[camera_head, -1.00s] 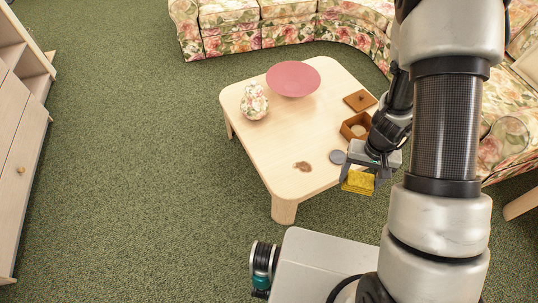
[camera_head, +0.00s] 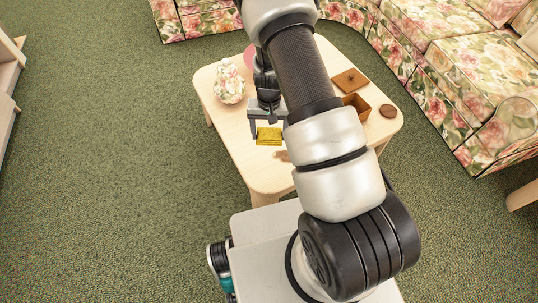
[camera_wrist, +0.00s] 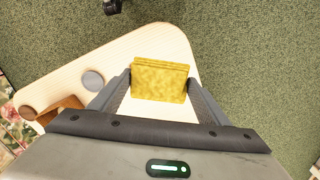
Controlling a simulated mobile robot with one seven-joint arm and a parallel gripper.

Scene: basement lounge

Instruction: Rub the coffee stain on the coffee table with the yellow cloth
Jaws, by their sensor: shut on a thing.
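The yellow cloth (camera_head: 268,137), a folded block, is held between the fingers of my gripper (camera_head: 268,127). The cloth also shows in the wrist view (camera_wrist: 160,80), with a finger on each side. The brown coffee stain (camera_head: 281,156) lies on the pale wooden coffee table (camera_head: 232,138), just below and right of the cloth in the head view.
A floral vase (camera_head: 229,86) stands left of my gripper, with a pink bowl (camera_head: 249,56) partly hidden behind my arm. An open brown box (camera_head: 357,104), a lid (camera_head: 351,80) and a brown disc (camera_head: 388,111) are at the right. A grey disc (camera_wrist: 93,81) lies near the cloth.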

